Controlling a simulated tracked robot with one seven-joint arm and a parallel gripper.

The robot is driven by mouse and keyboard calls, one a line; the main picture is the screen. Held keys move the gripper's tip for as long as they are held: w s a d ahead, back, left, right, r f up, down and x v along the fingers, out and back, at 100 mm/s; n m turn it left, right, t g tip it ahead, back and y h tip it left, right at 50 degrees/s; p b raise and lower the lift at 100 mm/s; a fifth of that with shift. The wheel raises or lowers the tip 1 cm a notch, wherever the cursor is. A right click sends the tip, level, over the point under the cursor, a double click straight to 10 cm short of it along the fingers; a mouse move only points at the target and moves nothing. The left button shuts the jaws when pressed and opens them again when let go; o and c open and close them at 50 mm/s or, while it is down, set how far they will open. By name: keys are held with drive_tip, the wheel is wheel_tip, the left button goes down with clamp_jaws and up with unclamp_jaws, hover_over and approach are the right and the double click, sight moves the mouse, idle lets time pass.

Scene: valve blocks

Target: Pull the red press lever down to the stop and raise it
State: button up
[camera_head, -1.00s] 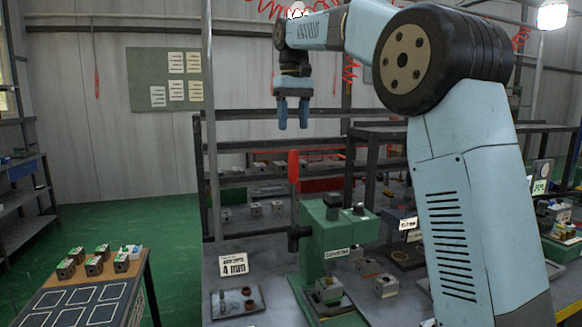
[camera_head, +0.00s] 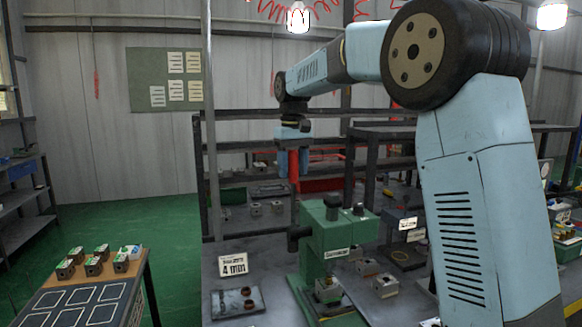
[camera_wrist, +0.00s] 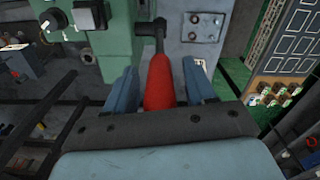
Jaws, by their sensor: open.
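The red press lever (camera_head: 294,175) stands upright at the left side of the green press (camera_head: 338,235). My gripper (camera_head: 293,172) points down over the lever's upper part, with a blue finger on each side of it. In the wrist view the red lever handle (camera_wrist: 160,85) lies between the two open fingers (camera_wrist: 160,88), with a visible gap on either side. The lever's dark arm joins the press (camera_wrist: 115,45) at the top of that view. A metal block sits in the press on its base.
A "4 mm" sign (camera_head: 233,264) and a dark plate (camera_head: 238,301) lie left of the press on the bench. Several small blocks stand to its right. A side table (camera_head: 85,295) with several blocks is at lower left. Shelving (camera_head: 260,165) stands behind.

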clamp_jaws()
idle(0.5)
drive_tip(key=shift+s+a, duration=0.1)
drive_tip(key=shift+a, duration=0.2)
drive_tip(key=shift+s+d, duration=0.1)
drive_tip(key=shift+d, duration=0.05)
